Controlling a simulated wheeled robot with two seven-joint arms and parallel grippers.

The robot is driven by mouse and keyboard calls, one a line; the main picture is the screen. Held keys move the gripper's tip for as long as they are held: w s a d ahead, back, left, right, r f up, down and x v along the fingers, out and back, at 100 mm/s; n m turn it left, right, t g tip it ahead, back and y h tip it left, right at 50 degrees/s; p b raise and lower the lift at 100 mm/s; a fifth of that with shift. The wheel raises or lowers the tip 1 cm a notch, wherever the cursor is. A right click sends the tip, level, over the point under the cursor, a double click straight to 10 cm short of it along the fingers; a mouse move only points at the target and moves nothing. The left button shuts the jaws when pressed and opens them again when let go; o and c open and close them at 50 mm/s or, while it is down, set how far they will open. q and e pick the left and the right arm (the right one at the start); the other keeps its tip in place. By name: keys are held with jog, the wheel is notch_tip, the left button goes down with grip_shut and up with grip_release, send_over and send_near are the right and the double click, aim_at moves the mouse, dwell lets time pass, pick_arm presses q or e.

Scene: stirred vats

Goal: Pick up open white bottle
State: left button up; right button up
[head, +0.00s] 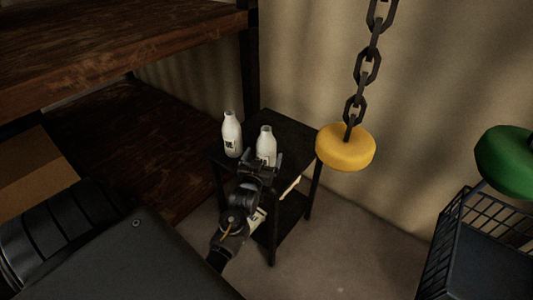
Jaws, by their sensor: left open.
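Two white bottles stand upright on a small dark side table (290,130). The left bottle (231,135) has a dark label patch and its narrow top looks uncapped. The right bottle (266,143) stands close beside it, and its lower part is partly hidden by my left gripper (263,164). My left gripper is open, with its fingers at the near side of the right bottle. I cannot tell whether they touch it or straddle it. My right gripper is out of view.
A yellow disc (345,148) hangs on a dark chain (369,65) right of the table. A black wire basket (480,245) and a green round object (507,161) are at the right. Wooden shelves (110,50) fill the left. A pale object (290,187) shows by the table's near edge.

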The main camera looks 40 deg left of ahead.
pick_arm(q)
jog(key=shift+w+r, duration=0.1)
jog(key=shift+w, duration=0.05)
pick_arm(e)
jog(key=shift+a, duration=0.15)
pick_arm(q)
jog(key=p+x, duration=0.1)
jog(key=x, duration=0.3)
jog(key=shift+w+a, duration=0.2)
jog(key=shift+a, duration=0.05)
jog(key=shift+w+a, duration=0.1)
jog(key=shift+w, duration=0.1)
jog(key=c, duration=1.2)
jog(key=shift+c, duration=0.2)
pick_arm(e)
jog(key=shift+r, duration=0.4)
